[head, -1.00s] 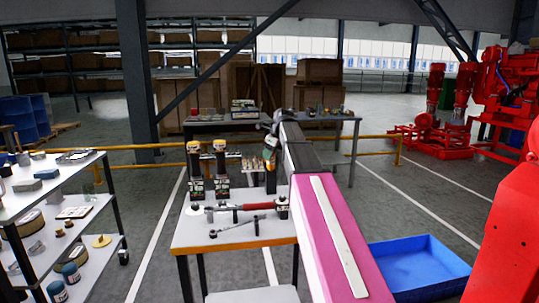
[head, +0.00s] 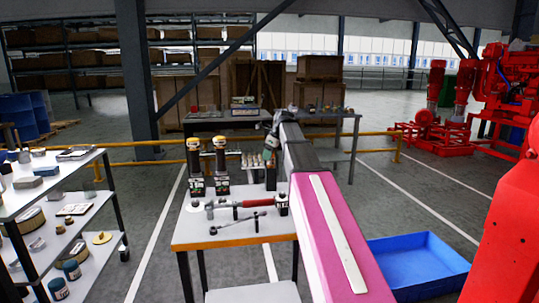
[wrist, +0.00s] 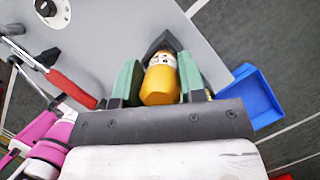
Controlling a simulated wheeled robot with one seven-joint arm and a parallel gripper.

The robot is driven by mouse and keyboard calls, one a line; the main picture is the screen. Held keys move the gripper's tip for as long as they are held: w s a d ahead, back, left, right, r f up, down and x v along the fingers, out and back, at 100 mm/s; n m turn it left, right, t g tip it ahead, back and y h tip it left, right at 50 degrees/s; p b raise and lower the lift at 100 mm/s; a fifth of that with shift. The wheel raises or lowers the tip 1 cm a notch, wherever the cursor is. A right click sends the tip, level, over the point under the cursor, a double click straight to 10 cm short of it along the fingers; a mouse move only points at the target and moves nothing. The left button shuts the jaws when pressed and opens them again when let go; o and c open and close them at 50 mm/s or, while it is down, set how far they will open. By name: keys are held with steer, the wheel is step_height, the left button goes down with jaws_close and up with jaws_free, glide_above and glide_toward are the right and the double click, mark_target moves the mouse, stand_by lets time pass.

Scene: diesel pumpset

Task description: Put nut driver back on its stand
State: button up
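My gripper (wrist: 160,82) has green fingers, one on each side of a yellow-ended cylinder, which I take to be the nut driver (wrist: 160,84). Both fingers appear to press against it. A dark pointed part shows behind the yellow end. In the head view my gripper (head: 271,147) is above the right part of the work table, and a dark upright shape (head: 270,178) shows below it. Two similar yellow-topped tools (head: 194,168) (head: 221,166) stand upright at the table's left. I cannot make out an empty stand clearly; my arm hides part of the table.
A red-handled wrench (head: 240,204) and a small dark spanner (head: 238,222) lie along the front of the table (head: 215,237). A blue tray (head: 420,262) is on the floor at right. A shelf rack (head: 50,205) stands at left. A yellow rail (head: 150,147) runs behind.

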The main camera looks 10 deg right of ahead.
steer(key=o, duration=0.4)
steer(key=v, duration=1)
steer(key=shift+s+d+r, duration=0.1)
steer(key=shift+d+r, duration=0.05)
steer(key=shift+r, duration=0.2)
steer(key=shift+s, duration=0.1)
